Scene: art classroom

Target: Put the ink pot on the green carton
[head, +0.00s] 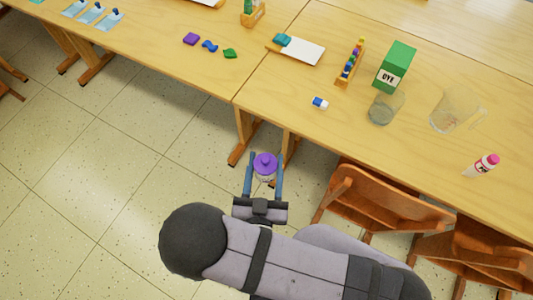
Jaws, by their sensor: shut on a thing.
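The ink pot (265,164), a small clear pot with a purple lid, is between the two blue fingers of my gripper (264,178). My gripper is shut on it and holds it upright, in front of the table's near edge with floor tiles seen behind it. The green carton (398,61), a box with a "DYE" label, stands on the right-hand table. It is up and to the right of my gripper in the head view.
A glass jar (385,108) stands close in front of the carton, and a clear pitcher (452,112) is to its right. A rack of coloured pegs (351,63) is left of the carton.

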